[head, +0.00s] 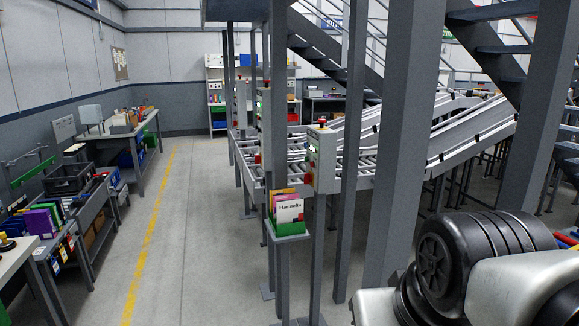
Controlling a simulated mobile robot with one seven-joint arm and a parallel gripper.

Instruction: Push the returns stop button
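A grey control box (321,160) stands on a post right of the middle of the head view, beside a roller conveyor. It has a red button (321,123) on top and a small green light on its front. More boxes with red parts stand further back along the conveyor, such as a grey box (264,105). No label is readable, so I cannot tell which one is the returns stop button. My arm fills the lower right corner. My gripper is outside the view, so its state is hidden.
A green-fronted holder with booklets (289,213) stands on a post before the near box. Grey columns (405,140) and stairs block the right. Workbenches (85,205) with bins line the left. The grey floor along the yellow line (150,235) is clear.

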